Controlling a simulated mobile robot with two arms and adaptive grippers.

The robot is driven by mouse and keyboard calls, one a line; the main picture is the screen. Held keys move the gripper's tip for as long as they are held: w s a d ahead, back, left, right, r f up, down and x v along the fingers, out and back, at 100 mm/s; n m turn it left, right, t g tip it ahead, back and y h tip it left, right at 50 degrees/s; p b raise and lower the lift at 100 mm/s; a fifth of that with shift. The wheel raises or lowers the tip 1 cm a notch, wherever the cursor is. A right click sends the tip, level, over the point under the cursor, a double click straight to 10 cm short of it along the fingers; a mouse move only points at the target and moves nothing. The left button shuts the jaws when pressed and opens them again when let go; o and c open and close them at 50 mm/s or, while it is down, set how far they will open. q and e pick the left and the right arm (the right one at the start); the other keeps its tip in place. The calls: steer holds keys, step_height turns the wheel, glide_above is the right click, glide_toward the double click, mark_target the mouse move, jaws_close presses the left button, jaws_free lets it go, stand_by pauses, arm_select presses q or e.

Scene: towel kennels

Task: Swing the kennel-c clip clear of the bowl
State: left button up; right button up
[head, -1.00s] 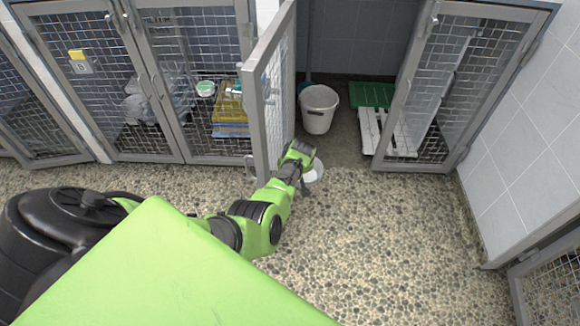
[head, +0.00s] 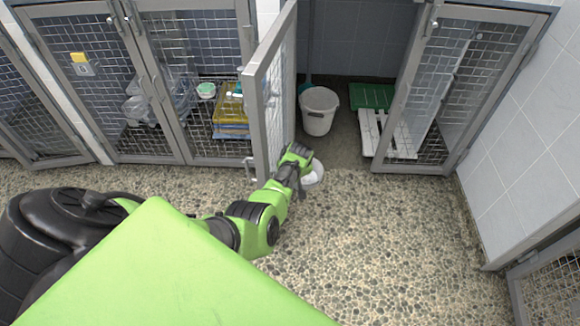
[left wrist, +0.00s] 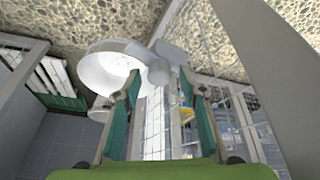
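A white bowl (head: 314,174) is beside the open kennel door (head: 262,110), partly hidden by my left arm in the head view. In the left wrist view the bowl (left wrist: 100,72) fills the upper left, with a grey rounded clip (left wrist: 158,72) at its right side. My left gripper (left wrist: 160,82) is open, its green-padded fingers apart, with the clip's rounded end between the fingertips. Gaps show on both sides of it. In the head view my left gripper (head: 301,185) is low at the door's free edge, its fingers mostly hidden. My right gripper is out of view.
A white bucket (head: 318,112) stands in the open kennel, near a green mat (head: 370,96) and white slatted board (head: 396,140). Another mesh door (head: 450,90) stands to the right. The pebbled floor in front is clear.

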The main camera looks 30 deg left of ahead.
arm_select(q)
steer(key=v, duration=1.2)
stand_by(0.4)
